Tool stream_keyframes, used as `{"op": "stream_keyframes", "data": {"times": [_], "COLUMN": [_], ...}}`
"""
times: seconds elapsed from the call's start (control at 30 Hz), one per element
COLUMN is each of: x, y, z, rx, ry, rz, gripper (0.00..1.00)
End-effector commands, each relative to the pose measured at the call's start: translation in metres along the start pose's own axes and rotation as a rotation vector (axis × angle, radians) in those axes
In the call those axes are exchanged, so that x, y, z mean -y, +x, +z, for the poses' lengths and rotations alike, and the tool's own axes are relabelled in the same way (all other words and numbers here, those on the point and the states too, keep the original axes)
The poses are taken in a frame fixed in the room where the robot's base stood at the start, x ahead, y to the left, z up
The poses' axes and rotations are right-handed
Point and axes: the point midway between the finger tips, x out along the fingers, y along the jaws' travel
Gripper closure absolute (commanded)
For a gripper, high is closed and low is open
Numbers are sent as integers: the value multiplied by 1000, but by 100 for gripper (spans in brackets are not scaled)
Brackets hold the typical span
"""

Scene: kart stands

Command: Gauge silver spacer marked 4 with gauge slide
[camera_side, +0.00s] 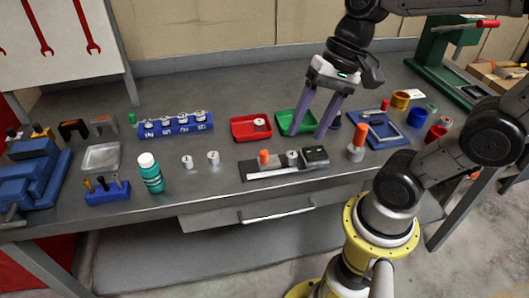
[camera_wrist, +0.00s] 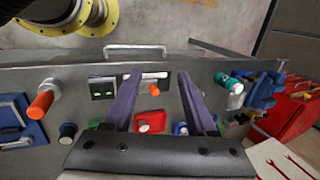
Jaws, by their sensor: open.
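My gripper (camera_side: 306,135) is open and empty, its purple fingers pointing down over the green tray (camera_side: 283,122); it also shows in the wrist view (camera_wrist: 158,76). The gauge slide (camera_side: 258,175) lies near the bench's front, with an orange knob (camera_side: 264,157), a silver cylinder (camera_side: 292,157) and a black readout box (camera_side: 315,155). Silver spacers stand in the blue rack (camera_side: 178,131), whose labels are too small to read. Two loose silver pieces (camera_side: 187,162) (camera_side: 213,157) stand left of the gauge. Another silver piece (camera_side: 259,124) lies in the red tray (camera_side: 242,134). I cannot tell which is marked 4.
A green bottle (camera_side: 151,172) stands at the front left. An orange-handled tool (camera_side: 356,149) stands upright right of the gauge, near a blue tray (camera_side: 397,141). Coloured cups (camera_side: 400,99) stand farther right. A blue vise (camera_side: 35,178) is at the far left.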

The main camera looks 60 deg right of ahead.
Motion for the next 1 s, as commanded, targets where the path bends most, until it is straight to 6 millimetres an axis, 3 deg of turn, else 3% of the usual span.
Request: {"op": "stream_keyframes", "data": {"times": [0.27, 0.4, 0.53, 0.7, 0.87, 1.0], "x": [14, 0, -25, -47, -45, -38], "y": [18, 28, 38, 45, 53, 73], "z": [-73, -118, -148, -160, -157, -150], "rx": [286, 391, 438, 457, 455, 456], "ry": [657, 910, 1052, 1134, 1136, 1134], "rz": [-65, -115, -146, -154, -156, -152], "gripper": [43, 43, 43, 43, 43, 43]}}
